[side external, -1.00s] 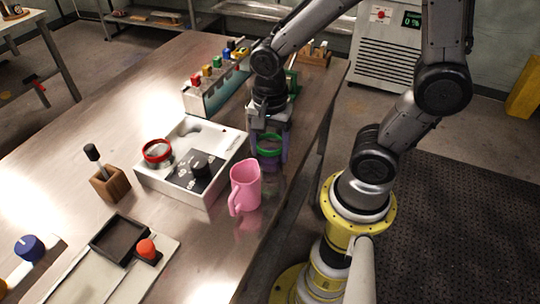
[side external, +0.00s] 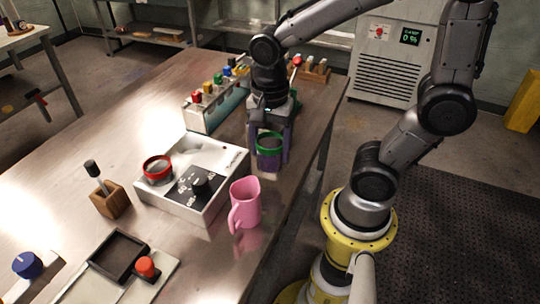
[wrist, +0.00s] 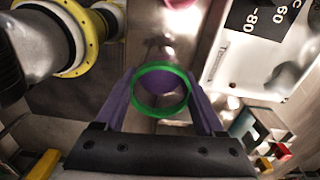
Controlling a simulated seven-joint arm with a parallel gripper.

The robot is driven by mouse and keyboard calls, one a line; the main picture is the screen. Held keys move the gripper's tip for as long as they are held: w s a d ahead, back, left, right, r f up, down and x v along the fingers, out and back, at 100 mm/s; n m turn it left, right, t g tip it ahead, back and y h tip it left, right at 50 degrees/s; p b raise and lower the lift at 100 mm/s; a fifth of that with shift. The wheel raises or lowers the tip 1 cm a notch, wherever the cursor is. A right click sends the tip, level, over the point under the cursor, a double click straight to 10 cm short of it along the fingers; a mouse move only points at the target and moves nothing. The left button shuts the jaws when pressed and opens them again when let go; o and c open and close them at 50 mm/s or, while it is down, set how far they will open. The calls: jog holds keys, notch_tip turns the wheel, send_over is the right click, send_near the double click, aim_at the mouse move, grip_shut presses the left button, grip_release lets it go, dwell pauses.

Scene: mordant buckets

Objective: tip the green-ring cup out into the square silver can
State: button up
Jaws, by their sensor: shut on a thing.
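The green-ring cup (side external: 269,150) is upright between the purple fingers of my gripper (side external: 271,156), near the table's right edge. In the wrist view its green rim (wrist: 161,112) is seen from above between the fingers of my gripper (wrist: 163,92). The gripper is shut on the cup. The cup seems to be a little above the table, but the gap is hard to judge. I cannot pick out the square silver can in either view.
A pink jug (side external: 245,204) stands in front of the gripper. A white dial box (side external: 180,206) with a red ring (side external: 157,168) is to the left. A rack of coloured-top bottles (side external: 203,117) stands behind. A wooden block (side external: 110,203) and a dark tray (side external: 118,255) are at the front left.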

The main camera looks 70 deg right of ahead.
jog(key=shift+r, duration=2.15)
jog(key=w+d+r+n, duration=0.2)
jog(key=w+d+n, duration=0.35)
jog(key=n, duration=0.35)
jog(key=w+d+r+n, duration=0.35)
jog(key=w+n, duration=0.25)
jog(key=n, duration=0.4)
jog(key=w+d+f+m, duration=0.1)
jog(key=d+f, duration=0.3)
jog(key=d, duration=0.9)
jog(key=shift+d, duration=0.25)
jog(key=shift+w+a, duration=0.1)
